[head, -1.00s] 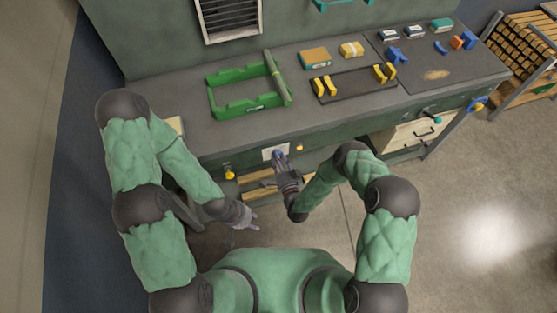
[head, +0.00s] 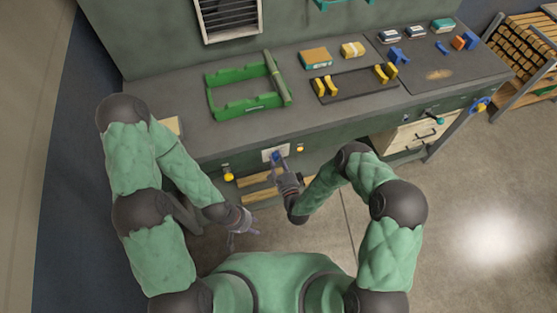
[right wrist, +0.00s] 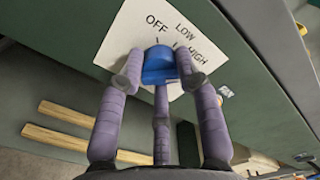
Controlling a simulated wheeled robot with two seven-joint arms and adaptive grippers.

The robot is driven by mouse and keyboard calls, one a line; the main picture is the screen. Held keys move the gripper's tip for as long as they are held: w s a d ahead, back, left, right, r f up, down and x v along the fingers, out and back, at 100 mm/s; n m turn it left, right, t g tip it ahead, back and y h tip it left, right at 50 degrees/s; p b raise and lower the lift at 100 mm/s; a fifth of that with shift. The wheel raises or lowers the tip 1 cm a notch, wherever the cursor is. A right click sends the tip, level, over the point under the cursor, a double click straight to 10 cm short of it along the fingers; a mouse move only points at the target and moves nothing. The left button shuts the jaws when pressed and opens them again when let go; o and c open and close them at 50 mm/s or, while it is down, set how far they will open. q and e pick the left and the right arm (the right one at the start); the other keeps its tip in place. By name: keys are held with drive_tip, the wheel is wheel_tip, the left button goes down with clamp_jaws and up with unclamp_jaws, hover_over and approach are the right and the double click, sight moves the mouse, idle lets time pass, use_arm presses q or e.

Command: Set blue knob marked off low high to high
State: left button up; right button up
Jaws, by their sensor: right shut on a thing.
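The blue knob (right wrist: 159,66) sits on a white plate (right wrist: 128,35) lettered OFF, LOW and HIGH, on the green front of the bench. In the head view the knob (head: 276,155) is small. My right gripper (head: 280,162) is shut on the knob, and in the right wrist view its purple fingers (right wrist: 160,75) stand around it. The fingers hide part of the knob, and I cannot tell for certain which label it points to. My left gripper (head: 243,238) hangs open and empty in front of the bench, away from the knob.
A yellow knob (head: 228,177) and a small yellow-orange part (head: 300,149) flank the plate. Wooden slats (head: 262,196) lie below. The bench top holds a green frame (head: 212,99) and a black tray (head: 350,88) with yellow pieces. Open floor (head: 470,220) lies to the right.

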drive_tip(key=shift+s+a, duration=0.1)
drive_tip(key=shift+a, duration=0.05)
drive_tip(key=o, duration=1.1)
drive_tip(key=shift+o, duration=0.2)
drive_tip(key=v, duration=1.2)
